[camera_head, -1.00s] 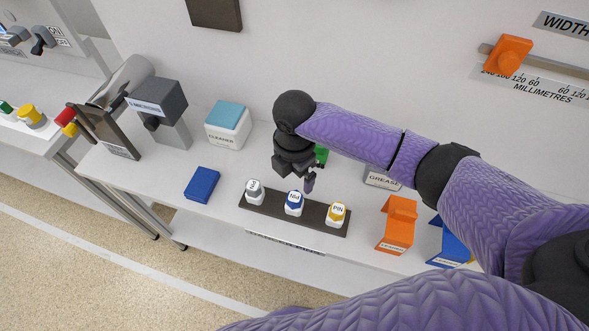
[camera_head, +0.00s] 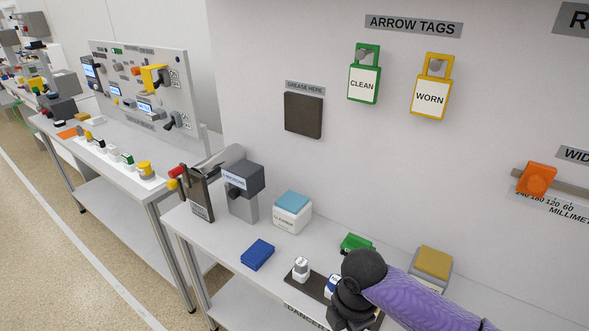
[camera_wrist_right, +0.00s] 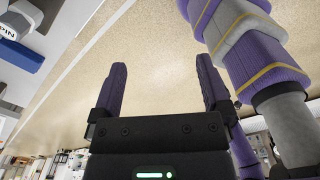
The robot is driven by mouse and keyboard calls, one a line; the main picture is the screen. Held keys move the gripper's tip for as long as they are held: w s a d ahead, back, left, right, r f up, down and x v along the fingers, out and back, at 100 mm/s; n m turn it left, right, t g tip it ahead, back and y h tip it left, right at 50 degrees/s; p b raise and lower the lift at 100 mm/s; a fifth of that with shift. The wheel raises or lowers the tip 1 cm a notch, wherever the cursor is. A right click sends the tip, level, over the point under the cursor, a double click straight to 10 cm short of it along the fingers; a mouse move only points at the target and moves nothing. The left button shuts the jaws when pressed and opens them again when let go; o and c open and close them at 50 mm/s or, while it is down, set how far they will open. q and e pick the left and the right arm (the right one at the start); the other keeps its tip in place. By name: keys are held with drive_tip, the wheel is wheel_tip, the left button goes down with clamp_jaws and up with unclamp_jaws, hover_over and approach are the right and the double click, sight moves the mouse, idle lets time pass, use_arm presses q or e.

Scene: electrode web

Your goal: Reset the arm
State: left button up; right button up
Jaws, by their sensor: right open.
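My right arm comes in from the lower right of the head view, and its dark wrist (camera_head: 362,270) hangs over the bottle tray on the bench. The fingers are hidden or cut off there. In the right wrist view, my right gripper (camera_wrist_right: 160,70) has its two purple fingers wide apart with nothing between them and the speckled floor beyond. My left gripper is not in view.
The dark tray (camera_head: 320,284) holds a grey-capped bottle (camera_head: 301,268) and a partly hidden one. A blue block (camera_head: 257,254), a cleaner box (camera_head: 292,212), a green item (camera_head: 355,242) and a yellow-topped box (camera_head: 434,263) stand nearby. Clean (camera_head: 363,82) and worn (camera_head: 430,92) tags hang on the wall.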

drive_tip(key=s+a+f+m+t+y, duration=0.1)
drive_tip(key=s+a+m+y, duration=0.2)
drive_tip(key=s+a+m, duration=0.3)
drive_tip(key=s+d+r+m+t+h, duration=0.1)
drive_tip(key=s+d+m+t+h, duration=0.15)
drive_tip(key=s+d+m, duration=1)
wheel_tip(320, 180, down, 23)
drive_tip(key=m+g+b, duration=0.2)
drive_tip(key=b, duration=0.3)
use_arm(q)
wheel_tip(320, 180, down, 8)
drive_tip(key=b, duration=0.3)
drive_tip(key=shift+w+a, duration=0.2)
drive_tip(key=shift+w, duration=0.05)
use_arm(e)
drive_tip(key=s+d+f, duration=0.2)
drive_tip(key=s+f, duration=1.1)
drive_tip(key=shift+s+f+g+h, duration=0.25)
drive_tip(key=shift+f+g+h, duration=0.1)
drive_tip(key=shift+g+h, duration=0.1)
